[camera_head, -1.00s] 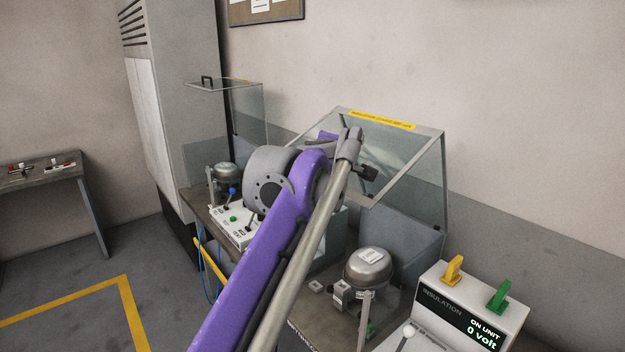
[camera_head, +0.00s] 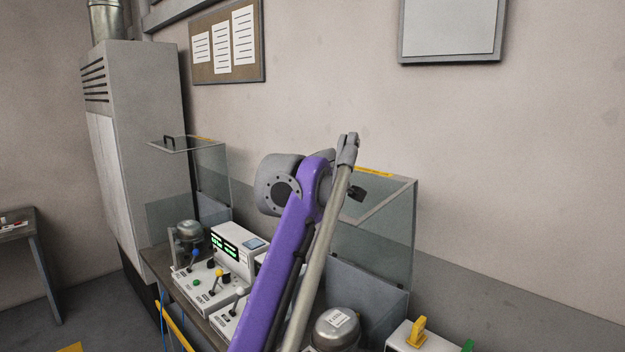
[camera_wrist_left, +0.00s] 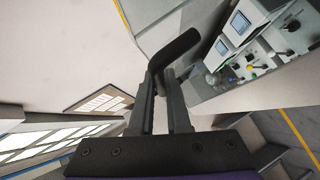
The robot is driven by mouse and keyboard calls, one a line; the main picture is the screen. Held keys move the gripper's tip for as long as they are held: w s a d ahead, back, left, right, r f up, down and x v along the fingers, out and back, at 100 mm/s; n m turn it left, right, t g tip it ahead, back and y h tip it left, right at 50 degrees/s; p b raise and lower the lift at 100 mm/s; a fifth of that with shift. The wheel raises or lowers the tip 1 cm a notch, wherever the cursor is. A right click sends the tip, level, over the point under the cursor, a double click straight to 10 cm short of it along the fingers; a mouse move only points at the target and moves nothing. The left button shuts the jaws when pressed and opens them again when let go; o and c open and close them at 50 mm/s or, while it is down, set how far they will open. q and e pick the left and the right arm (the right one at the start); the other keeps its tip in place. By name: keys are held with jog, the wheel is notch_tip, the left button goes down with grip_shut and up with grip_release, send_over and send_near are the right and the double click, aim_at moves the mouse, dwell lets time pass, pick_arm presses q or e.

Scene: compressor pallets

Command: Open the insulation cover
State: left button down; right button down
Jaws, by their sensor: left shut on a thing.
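The insulation cover (camera_head: 385,240) is a clear box with a grey frame and a yellow label strip (camera_head: 374,173) along its top, right of centre in the head view. My purple left arm hides much of its front and left side. I cannot tell whether its lid is raised. My left gripper (camera_wrist_left: 160,78) is shut on a dark bar-shaped handle (camera_wrist_left: 184,47) in the left wrist view. In the head view the arm hides the grip. My right gripper is in neither view.
A similar clear cover (camera_head: 212,170) with a black handle stands at left beside a grey cabinet (camera_head: 150,110). White control units (camera_head: 240,243) with levers line the bench. A round compressor (camera_head: 337,328) sits below the insulation cover. Notice boards hang on the wall.

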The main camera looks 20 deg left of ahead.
pick_arm(q)
jog(key=c, duration=0.9)
grip_release()
jog(key=shift+s, duration=0.1)
jog(key=b+v, duration=0.1)
jog(key=v, duration=0.9)
jog(key=shift+s+r, duration=0.2)
jog(key=shift+s, duration=0.15)
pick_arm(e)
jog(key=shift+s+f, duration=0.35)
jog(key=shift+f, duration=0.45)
pick_arm(q)
jog(key=shift+d+f, duration=0.1)
